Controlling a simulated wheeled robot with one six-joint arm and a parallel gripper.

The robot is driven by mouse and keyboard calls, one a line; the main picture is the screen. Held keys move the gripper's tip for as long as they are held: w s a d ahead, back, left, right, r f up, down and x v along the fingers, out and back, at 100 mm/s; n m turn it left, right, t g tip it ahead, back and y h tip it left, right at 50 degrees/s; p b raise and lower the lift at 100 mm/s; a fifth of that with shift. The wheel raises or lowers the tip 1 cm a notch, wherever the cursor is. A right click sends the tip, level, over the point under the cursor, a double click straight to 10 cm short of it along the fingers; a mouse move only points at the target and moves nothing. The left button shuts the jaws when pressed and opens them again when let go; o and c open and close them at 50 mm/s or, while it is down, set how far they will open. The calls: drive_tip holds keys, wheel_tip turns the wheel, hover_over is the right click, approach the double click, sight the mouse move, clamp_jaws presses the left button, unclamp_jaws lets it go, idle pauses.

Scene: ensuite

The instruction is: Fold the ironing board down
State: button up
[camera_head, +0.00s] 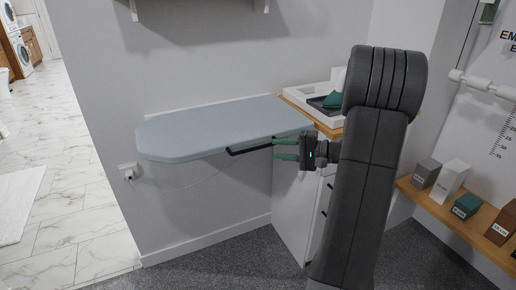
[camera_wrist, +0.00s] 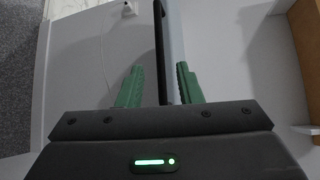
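The ironing board (camera_head: 215,128), light blue-grey, sticks out level from the wall in the head view. A black handle bar (camera_head: 249,148) runs along its front edge. My gripper (camera_head: 274,150) is just in front of the board's right part, with its green fingers pointing left toward the bar. In the wrist view, my gripper (camera_wrist: 160,85) is open, and the black bar (camera_wrist: 159,45) runs between the two fingers with gaps on both sides. The board's edge (camera_wrist: 175,40) shows beside the bar, toward the right finger. Whether a finger touches anything is not clear.
A white cabinet with a wooden top (camera_head: 295,98) stands right of the board, holding trays. A wall outlet (camera_head: 128,171) with a cord is below the board's left end. A wooden shelf (camera_head: 450,216) with boxes is at right. Carpet below the board looks clear.

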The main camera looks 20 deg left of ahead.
sight(260, 148)
drive_tip(key=a, duration=0.5)
drive_tip(key=a+f, duration=0.1)
drive_tip(key=a, duration=0.1)
drive_tip(key=shift+s+a, duration=0.35)
drive_tip(key=shift+c, duration=0.4)
clamp_jaws()
